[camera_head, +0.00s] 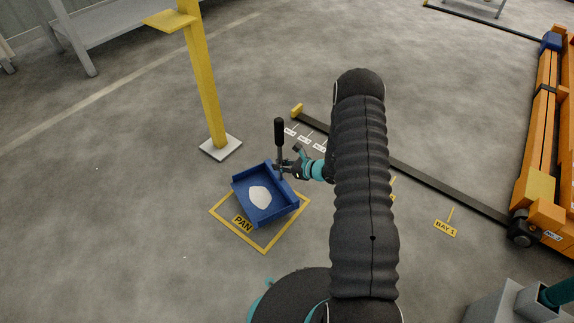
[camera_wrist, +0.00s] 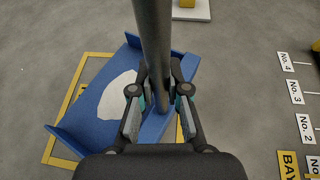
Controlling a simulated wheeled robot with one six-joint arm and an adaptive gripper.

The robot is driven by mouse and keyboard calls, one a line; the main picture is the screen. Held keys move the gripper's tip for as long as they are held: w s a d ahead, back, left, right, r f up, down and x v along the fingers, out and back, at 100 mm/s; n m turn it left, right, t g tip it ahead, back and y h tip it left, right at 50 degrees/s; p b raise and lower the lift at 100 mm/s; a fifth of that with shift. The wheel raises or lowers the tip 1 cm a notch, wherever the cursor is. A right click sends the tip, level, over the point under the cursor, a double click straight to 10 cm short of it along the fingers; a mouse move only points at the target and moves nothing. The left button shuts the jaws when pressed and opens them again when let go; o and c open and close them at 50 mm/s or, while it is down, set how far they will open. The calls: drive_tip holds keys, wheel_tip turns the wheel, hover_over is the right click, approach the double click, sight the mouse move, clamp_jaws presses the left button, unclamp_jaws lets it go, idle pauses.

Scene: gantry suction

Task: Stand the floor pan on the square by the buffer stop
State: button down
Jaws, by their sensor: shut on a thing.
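The floor pan (camera_head: 250,213) is a blue open tray with a white patch in it and a tall dark upright handle (camera_head: 279,132). It lies over the yellow-outlined square marked PAN (camera_head: 264,249), turned a little against its outline and hiding the far part of it. I cannot tell whether its underside touches the floor. My gripper (camera_head: 284,168) is shut on the handle. In the wrist view, the fingers (camera_wrist: 163,95) are on both sides of the handle (camera_wrist: 152,35), with the pan (camera_wrist: 95,130) below.
A yellow post (camera_head: 205,85) on a pale base stands just behind the pan. A dark floor rail (camera_head: 430,178) runs right from a small yellow end block (camera_head: 297,110), with number labels beside it. Orange gantry (camera_head: 540,130) stands far right. Floor left of the square is clear.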

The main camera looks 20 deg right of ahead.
sight(281, 179)
drive_tip(key=shift+w+f+b, duration=0.1)
drive_tip(key=shift+f+b, duration=0.2)
drive_tip(key=shift+f, duration=1.75)
drive_tip(key=c, duration=1.2)
unclamp_jaws()
drive_tip(key=shift+o, duration=0.2)
